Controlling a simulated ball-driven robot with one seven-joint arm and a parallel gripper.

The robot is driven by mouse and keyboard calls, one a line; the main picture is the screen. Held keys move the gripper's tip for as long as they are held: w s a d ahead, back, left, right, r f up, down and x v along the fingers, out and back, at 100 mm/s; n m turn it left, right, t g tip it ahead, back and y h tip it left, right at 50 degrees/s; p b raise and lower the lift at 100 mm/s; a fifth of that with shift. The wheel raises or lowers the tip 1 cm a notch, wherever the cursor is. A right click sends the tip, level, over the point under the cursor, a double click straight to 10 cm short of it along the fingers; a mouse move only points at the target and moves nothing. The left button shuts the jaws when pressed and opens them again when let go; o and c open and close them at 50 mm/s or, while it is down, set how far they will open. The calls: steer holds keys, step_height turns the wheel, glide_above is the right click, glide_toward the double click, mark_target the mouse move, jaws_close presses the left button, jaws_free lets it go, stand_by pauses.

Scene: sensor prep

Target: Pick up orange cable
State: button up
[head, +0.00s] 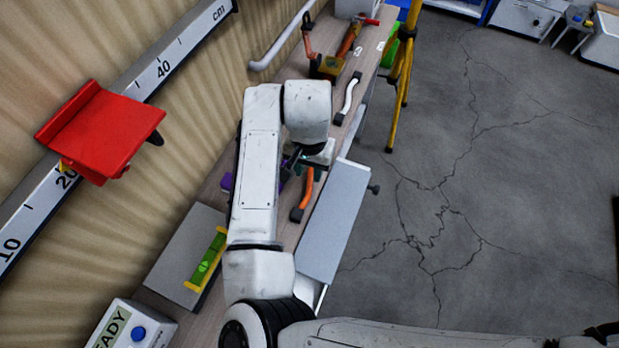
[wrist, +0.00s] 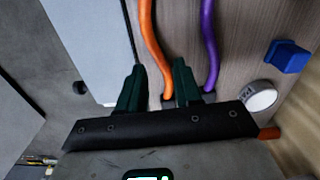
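The orange cable (head: 307,188) lies on the wooden bench just below my gripper (head: 305,162) in the head view, with a dark connector at its near end. In the wrist view the orange cable (wrist: 149,45) runs down from the top edge and passes between the two dark green fingers of my gripper (wrist: 158,72). The fingers are apart with visible gaps beside the cable. Whether the cable is at fingertip depth or below cannot be told. The cable's lower end is partly hidden by the gripper. A purple cable (wrist: 209,40) lies close to the right finger.
A grey panel (head: 333,222) runs along the bench's right edge, close to the cable. A blue block (wrist: 287,56) and a white round item (wrist: 260,96) lie right of the purple cable. A white cable (head: 347,98) lies farther up the bench. A green-yellow level (head: 207,260) is lower left.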

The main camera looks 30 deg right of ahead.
mark_target(310, 180)
steer(key=shift+f+p, duration=0.35)
steer(key=shift+f, duration=1.55)
steer(key=shift+s, duration=0.1)
steer(key=shift+c, duration=0.4)
jaws_close()
